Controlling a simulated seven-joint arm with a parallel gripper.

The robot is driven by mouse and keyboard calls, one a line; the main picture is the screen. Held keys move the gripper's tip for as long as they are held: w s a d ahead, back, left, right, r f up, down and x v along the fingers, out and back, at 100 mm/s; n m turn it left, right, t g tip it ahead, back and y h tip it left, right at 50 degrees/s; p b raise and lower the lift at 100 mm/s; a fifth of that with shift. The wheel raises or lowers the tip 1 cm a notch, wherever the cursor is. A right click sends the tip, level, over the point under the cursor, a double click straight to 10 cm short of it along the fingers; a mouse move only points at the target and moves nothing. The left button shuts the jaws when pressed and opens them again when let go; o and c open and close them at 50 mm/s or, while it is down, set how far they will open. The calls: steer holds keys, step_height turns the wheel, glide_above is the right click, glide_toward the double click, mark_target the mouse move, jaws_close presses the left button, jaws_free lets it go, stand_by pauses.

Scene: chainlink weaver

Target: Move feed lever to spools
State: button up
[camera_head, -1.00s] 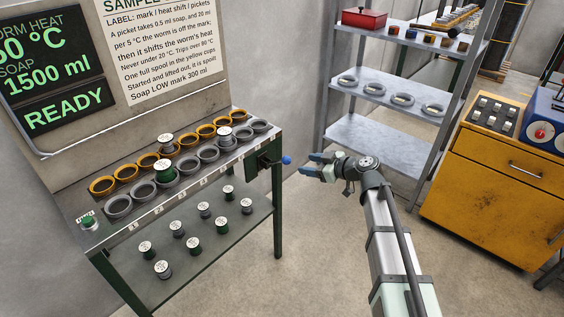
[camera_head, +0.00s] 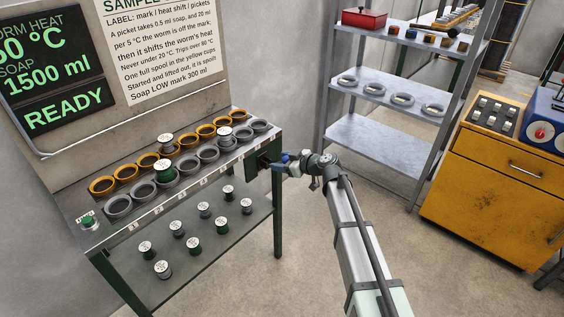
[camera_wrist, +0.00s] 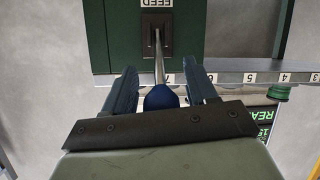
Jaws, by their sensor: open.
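The feed lever is a thin metal rod with a blue ball knob (camera_wrist: 161,97), coming out of a dark slotted plate (camera_wrist: 157,36) marked FEED on the green side of the bench. In the wrist view the knob lies between the two blue fingers of my gripper (camera_wrist: 162,88), which are open with gaps on both sides. In the head view my gripper (camera_head: 284,163) is at the bench's right end and largely hides the lever. Spools stand on the bench: a green one (camera_head: 164,172) and grey ones (camera_head: 225,138) among yellow and grey cups.
Several spools (camera_head: 194,245) stand on the bench's lower shelf (camera_head: 225,255). A grey shelf rack (camera_head: 385,145) with rings and a red box (camera_head: 364,19) stands behind my arm. A yellow cabinet (camera_head: 480,195) is at the right. The display reads READY (camera_head: 70,108).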

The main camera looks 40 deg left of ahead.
steer(key=shift+c, duration=0.5)
jaws_close()
